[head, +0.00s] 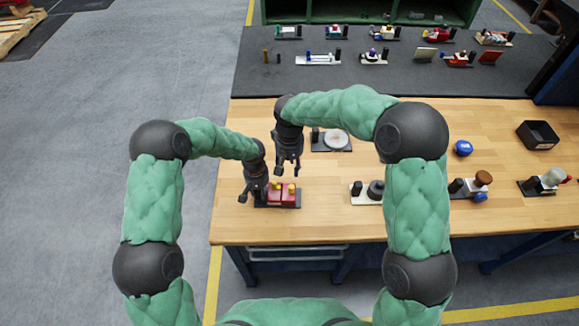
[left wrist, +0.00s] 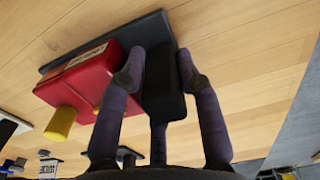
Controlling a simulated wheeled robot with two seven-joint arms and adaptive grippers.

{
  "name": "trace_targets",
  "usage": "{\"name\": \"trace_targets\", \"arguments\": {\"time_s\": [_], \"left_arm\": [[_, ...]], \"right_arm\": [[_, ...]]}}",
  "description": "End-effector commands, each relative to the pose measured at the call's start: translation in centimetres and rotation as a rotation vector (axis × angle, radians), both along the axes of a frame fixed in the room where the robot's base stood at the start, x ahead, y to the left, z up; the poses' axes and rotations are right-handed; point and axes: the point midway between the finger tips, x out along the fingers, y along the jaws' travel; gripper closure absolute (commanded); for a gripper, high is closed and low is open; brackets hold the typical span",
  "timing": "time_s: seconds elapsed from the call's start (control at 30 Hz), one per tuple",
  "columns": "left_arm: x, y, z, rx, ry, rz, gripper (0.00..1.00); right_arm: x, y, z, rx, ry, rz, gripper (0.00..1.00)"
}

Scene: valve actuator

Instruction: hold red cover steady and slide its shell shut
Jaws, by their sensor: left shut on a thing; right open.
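The red cover (head: 288,198) sits on a dark base plate near the table's front left, with yellow knobs on top. In the left wrist view the red cover (left wrist: 88,82) shows a pale label and a yellow knob (left wrist: 60,124). My left gripper (head: 246,197) is at the left end of that base. It is shut on a black block (left wrist: 160,88), which stands between its fingers beside the red body. My right gripper (head: 287,172) is open and empty, pointing down behind and above the red cover. Whether the shell has a gap is too small to tell.
A plate device with a white disc (head: 336,139) stands behind my right gripper. Further right are a brown-knobbed device (head: 483,179) and a black bin (head: 538,134). The table left of my grippers is clear.

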Motion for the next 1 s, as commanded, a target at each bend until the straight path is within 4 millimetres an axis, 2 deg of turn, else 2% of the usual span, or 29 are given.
{"name": "trace_targets", "arguments": {"time_s": [0.17, 0.2, 0.27, 0.3, 0.6, 0.73, 0.87, 1.0], "left_arm": [[-0.4, 0.0, -0.5, 0.002, 0.011, -0.002, 1.0], [-0.4, 0.0, -0.5, 0.002, 0.011, -0.002, 0.6], [-0.4, 0.0, -0.5, 0.002, 0.011, -0.002, 0.43], [-0.4, 0.0, -0.4, 0.002, 0.01, -0.002, 0.38], [-0.1, 0.0, -0.1, 0.0, 0.002, 0.0, 0.38], [0.0, 0.0, 0.6, 0.001, 0.0, 0.001, 0.38], [0.1, 0.0, 2.5, 0.0, -0.003, 0.0, 0.38], [0.1, 0.0, 5.3, 0.0, -0.002, 0.001, 0.38]], "right_arm": [[0.0, 0.0, -0.1, 0.0, 0.0, 0.0, 0.56], [0.0, 0.0, -0.1, 0.0, 0.0, 0.0, 0.56], [0.0, 0.0, -0.1, 0.0, 0.0, -0.001, 0.56], [0.0, 0.0, -0.1, 0.0, 0.0, -0.001, 0.56], [0.0, 0.0, 0.0, 0.0, 0.0, -0.001, 0.56], [0.0, 0.0, 0.0, 0.0, 0.0, -0.001, 0.56], [0.0, 0.0, 0.0, 0.0, 0.0, -0.001, 0.56], [0.0, 0.0, 0.0, 0.0, 0.0, -0.001, 0.56]]}}
